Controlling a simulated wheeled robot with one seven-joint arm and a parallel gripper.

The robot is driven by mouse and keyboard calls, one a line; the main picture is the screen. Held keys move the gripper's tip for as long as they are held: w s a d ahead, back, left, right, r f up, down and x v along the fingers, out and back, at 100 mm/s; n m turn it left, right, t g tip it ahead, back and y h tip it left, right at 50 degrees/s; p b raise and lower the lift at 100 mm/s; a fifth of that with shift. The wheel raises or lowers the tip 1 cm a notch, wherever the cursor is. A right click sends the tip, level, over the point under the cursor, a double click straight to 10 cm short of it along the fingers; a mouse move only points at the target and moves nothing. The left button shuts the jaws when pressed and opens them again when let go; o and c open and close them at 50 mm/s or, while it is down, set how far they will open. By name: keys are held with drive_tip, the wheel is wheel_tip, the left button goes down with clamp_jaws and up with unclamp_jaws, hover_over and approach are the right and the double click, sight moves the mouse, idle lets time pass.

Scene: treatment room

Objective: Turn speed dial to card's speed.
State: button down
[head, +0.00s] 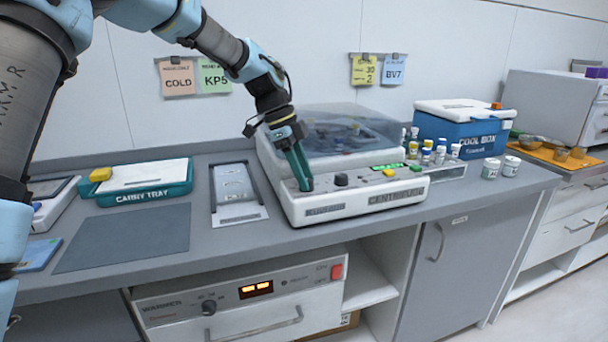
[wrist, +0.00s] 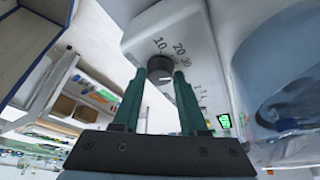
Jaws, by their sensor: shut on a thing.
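The white centrifuge (head: 361,203) stands on the counter with its clear lid down. My gripper (head: 305,188) points down at the left end of its front panel. In the wrist view my gripper (wrist: 160,73) has its two green fingers on either side of a dark round dial (wrist: 160,66), shut on it. The marks 10, 20 and 30 show around this dial; its pointer cannot be made out. In the head view the fingers hide the dial. A yellow card (head: 364,70) on the wall above shows a small top line, then 30 and 2.
A second dark knob (head: 341,180), a green display (head: 386,167) and a yellow button (head: 389,173) sit right of my gripper. A blue card (head: 393,70) reads BV7. Orange (head: 177,77) and green (head: 213,75) cards hang left. Vials (head: 427,155) and a cool box (head: 462,133) stand right.

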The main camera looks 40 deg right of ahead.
drive_tip(key=shift+f, duration=0.1)
drive_tip(key=shift+c, duration=2.2)
unclamp_jaws()
drive_tip(key=b+v, duration=0.1)
drive_tip(key=v, duration=1)
drive_tip(key=shift+b, duration=0.3)
drive_tip(key=shift+s, duration=0.15)
